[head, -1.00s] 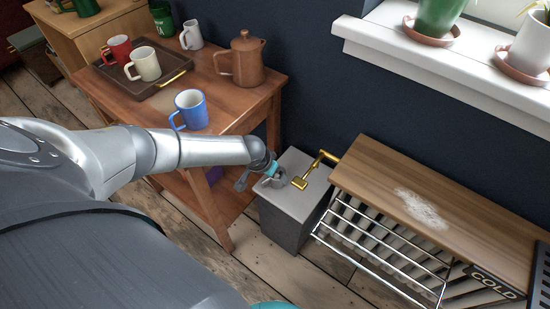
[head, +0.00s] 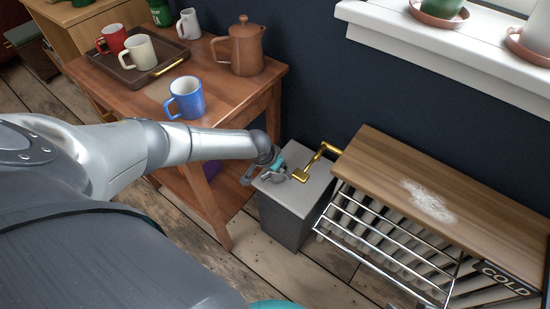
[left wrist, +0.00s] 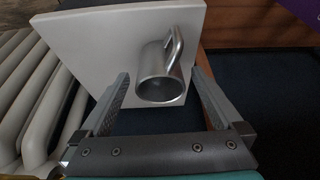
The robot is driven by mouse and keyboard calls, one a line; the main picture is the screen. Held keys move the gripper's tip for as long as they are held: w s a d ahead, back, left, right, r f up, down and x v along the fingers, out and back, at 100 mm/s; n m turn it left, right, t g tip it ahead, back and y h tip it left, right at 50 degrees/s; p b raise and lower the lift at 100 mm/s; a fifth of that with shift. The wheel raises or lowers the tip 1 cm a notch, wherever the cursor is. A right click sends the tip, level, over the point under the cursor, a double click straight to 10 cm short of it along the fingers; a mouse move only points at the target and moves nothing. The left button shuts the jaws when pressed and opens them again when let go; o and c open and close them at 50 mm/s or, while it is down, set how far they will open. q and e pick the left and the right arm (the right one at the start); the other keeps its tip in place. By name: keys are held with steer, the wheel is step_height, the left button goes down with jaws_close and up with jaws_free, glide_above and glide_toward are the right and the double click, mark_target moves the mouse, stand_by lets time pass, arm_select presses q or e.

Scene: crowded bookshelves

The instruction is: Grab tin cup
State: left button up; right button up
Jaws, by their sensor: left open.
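The tin cup (left wrist: 160,86) is a shiny grey metal mug with a handle on its upper right side. In the left wrist view it stands at the pale top of a grey box (left wrist: 83,50). My left gripper (left wrist: 160,78) is open, with one finger on each side of the cup and small gaps visible. In the head view my left gripper (head: 266,171) is over the left part of the grey box (head: 287,224). There the cup is hard to tell from the gripper. My right gripper is not in view.
A wooden side table (head: 128,96) left of the box holds a blue mug (head: 188,100), a brown pot (head: 239,50) and a tray (head: 153,73) with mugs. A gold faucet (head: 312,163) juts over the box. A wooden-topped radiator (head: 400,185) stands right.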

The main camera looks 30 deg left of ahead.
arm_select(q)
steer(key=c, duration=1.4)
steer(key=shift+r, duration=0.1)
